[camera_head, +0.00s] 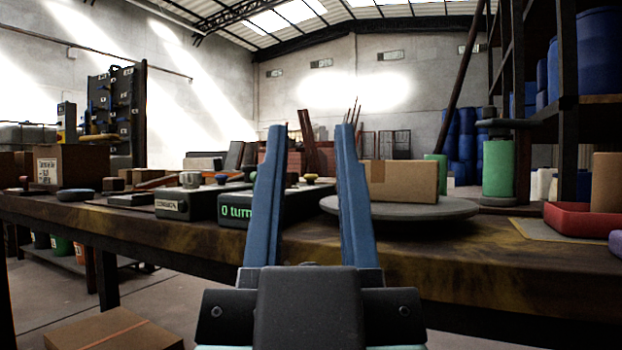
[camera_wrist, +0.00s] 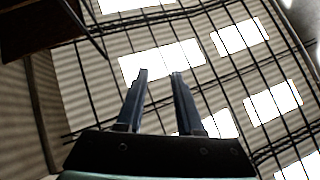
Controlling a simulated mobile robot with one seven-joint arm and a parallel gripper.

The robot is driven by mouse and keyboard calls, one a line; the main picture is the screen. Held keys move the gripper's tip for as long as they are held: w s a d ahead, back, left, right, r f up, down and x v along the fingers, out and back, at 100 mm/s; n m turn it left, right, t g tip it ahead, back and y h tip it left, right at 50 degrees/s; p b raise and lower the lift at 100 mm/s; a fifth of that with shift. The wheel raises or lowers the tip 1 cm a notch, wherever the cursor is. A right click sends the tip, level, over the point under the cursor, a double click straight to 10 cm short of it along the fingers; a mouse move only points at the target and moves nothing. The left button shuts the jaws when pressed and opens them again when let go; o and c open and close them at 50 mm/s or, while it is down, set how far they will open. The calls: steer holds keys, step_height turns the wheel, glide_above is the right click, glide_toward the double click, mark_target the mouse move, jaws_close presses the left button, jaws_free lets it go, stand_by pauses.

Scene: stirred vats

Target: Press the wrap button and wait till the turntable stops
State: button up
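The round grey turntable (camera_head: 455,209) stands on the workbench right of my gripper, with a brown cardboard box (camera_head: 410,182) on it. Left of it is a dark control box (camera_head: 231,224) whose green display reads "0 turn", the rest hidden by a finger. Small knobs or buttons show on its top, one a yellow-topped button (camera_head: 311,177); which is the wrap button I cannot tell. My gripper (camera_head: 311,128) is open and empty in front of the bench, its fingers upright. In the wrist view my gripper (camera_wrist: 158,73) points at the roof.
The workbench (camera_head: 440,262) also bears a smaller labelled box (camera_head: 172,206) with a pale knob, a green cylinder (camera_head: 497,168), a red tray (camera_head: 575,222) and a left cardboard box (camera_head: 85,165). A rack with blue barrels (camera_head: 588,50) rises at right.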

jaws_close()
stand_by(1.6)
